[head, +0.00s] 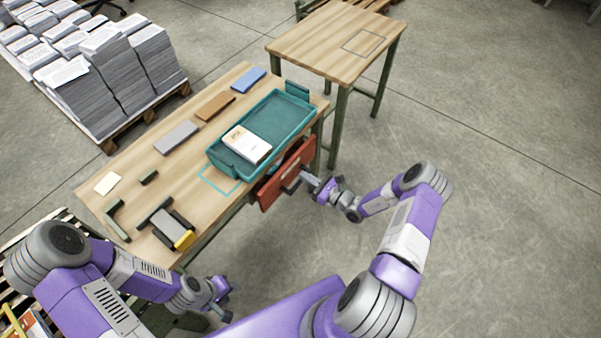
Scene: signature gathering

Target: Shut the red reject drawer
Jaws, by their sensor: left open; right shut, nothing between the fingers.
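The red reject drawer (271,190) juts out from the near side of the wooden table, below its right part. It stands partly open, with its front panel apart from the table edge and a dark handle on it. My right gripper (309,178) is shut and empty, its fingertips close to the drawer front near the handle. I cannot tell whether they touch. My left gripper (226,298) is open and empty, low in front of the table's near left part, away from the drawer.
A teal tray (292,111) holding a white stack of paper stands on the table (150,190). Several flat blocks and a black and yellow tool (172,226) lie there too. A second table (310,38) stands behind. Paper stacks fill a pallet at left. The floor at right is clear.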

